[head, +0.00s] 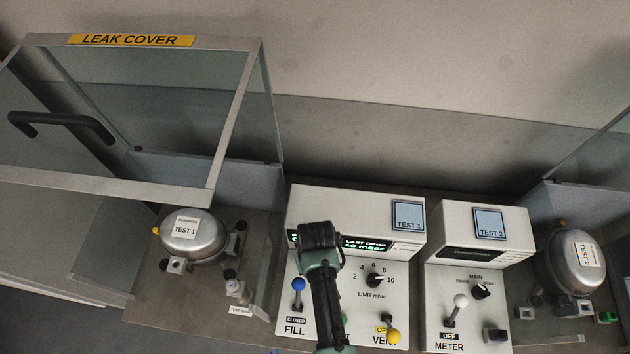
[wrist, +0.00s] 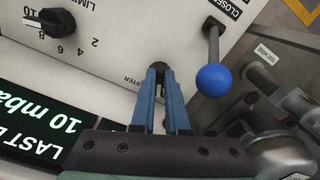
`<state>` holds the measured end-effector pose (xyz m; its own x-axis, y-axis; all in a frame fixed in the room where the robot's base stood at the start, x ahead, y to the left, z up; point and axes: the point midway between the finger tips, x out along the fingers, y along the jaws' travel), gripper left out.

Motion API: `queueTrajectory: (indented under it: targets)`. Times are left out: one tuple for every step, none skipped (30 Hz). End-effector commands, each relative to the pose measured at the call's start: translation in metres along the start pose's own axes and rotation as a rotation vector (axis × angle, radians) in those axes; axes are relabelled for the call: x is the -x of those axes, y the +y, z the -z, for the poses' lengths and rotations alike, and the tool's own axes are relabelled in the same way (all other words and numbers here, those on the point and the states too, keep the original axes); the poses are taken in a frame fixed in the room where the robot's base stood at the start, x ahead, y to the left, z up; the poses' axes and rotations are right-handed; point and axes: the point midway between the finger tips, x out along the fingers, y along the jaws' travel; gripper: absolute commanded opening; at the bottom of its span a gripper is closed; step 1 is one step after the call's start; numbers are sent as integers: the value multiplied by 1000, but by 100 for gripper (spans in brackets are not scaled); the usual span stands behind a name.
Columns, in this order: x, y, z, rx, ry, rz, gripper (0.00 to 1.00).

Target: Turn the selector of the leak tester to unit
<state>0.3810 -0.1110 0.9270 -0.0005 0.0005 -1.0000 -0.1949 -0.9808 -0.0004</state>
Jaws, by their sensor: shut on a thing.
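The leak tester (head: 345,205) is a white box with a sloped front panel and a TEST 1 plate. In the wrist view, my gripper (wrist: 161,76) has its blue fingers close together on a small black knob, the selector (wrist: 159,66). Only the top of the selector shows between the fingertips. A label beside it is partly hidden and reads "...STER"; I cannot read a "unit" mark or see the selector's pointer. In the head view, my gripper (head: 320,240) covers the selector.
The blue-ball FILL lever (head: 298,286) stands close to my gripper; it also shows in the wrist view (wrist: 213,78). The limit dial (head: 376,280) and yellow VENT lever (head: 392,334) are to the right. The leak cover (head: 232,125) stands raised at left above a compressor (head: 195,247).

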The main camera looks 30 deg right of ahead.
Motion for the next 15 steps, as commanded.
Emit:
queueTrajectory:
  targets:
    - [1,0,0,26,1,-1,0]
    - [1,1,1,41,1,-1,0]
    - [1,1,1,58,1,-1,0]
    - [1,1,1,70,1,-1,0]
    - [1,1,1,81,2,-1,0]
    - [1,1,1,95,2,-1,0]
    - [1,1,1,103,2,-1,0]
    - [1,1,1,110,2,-1,0]
    - [1,1,1,120,2,-1,0]
    - [1,1,1,125,2,-1,0]
    - [1,1,1,129,3,-1,0]
    - [1,1,1,133,3,-1,0]
    - [1,2,1,136,3,-1,0]
    - [1,2,1,139,3,-1,0]
    - [1,2,1,141,3,-1,0]
